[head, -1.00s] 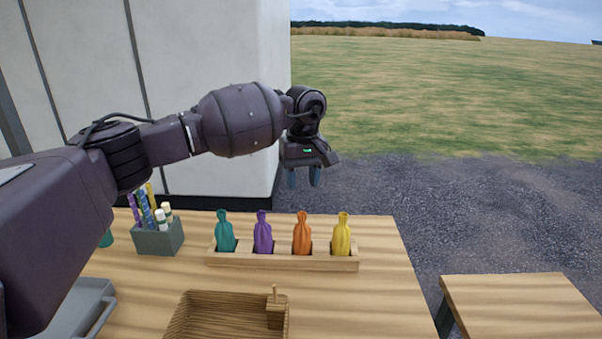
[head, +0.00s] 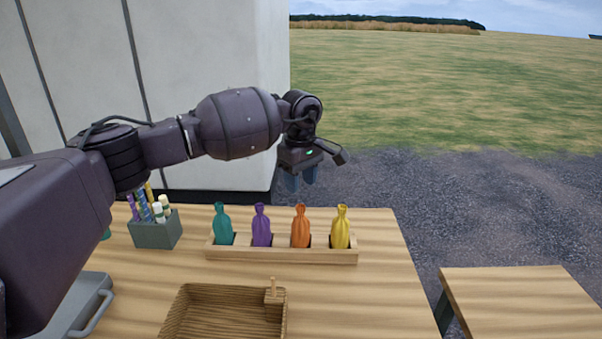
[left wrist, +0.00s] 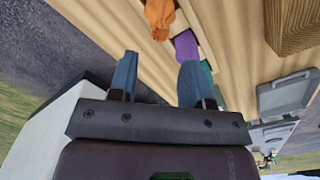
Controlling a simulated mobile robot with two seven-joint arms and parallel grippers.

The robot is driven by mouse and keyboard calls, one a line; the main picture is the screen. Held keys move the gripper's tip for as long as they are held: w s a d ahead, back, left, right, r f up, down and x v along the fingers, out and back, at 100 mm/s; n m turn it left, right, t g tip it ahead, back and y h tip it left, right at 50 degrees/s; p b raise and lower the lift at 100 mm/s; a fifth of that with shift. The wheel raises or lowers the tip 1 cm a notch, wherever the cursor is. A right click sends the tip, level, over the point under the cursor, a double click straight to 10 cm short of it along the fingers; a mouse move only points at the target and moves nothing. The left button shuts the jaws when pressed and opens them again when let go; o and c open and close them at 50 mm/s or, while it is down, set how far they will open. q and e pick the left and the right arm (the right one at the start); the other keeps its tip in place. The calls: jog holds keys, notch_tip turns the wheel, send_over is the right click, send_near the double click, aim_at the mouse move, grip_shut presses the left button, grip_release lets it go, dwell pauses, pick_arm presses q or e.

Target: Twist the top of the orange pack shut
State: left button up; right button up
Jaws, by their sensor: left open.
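The orange pack (head: 300,228) stands upright in a slot of the wooden rack (head: 285,255), between the purple pack (head: 261,226) and the yellow pack (head: 341,228). Its narrow gathered top points up. In the left wrist view the orange pack (left wrist: 158,14) shows at the top edge, partly cut off, beyond the fingers. My left gripper (head: 301,180) is open and empty, pointing down above and behind the rack, apart from the orange pack. Its two blue fingers also show in the left wrist view (left wrist: 156,78). My right gripper is in neither view.
A teal pack (head: 222,225) stands at the rack's left end. A grey holder (head: 156,235) with several sticks is further left. A wooden tray (head: 185,310) and a grey case (head: 88,310) lie in front. The table is clear right of the rack.

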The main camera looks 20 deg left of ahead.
aim_at(301, 206)
pick_arm(q)
jog(key=shift+f+b, duration=0.9)
jog(key=shift+f, duration=2.2)
jog(key=shift+c, duration=0.2)
jog(key=c, duration=0.6)
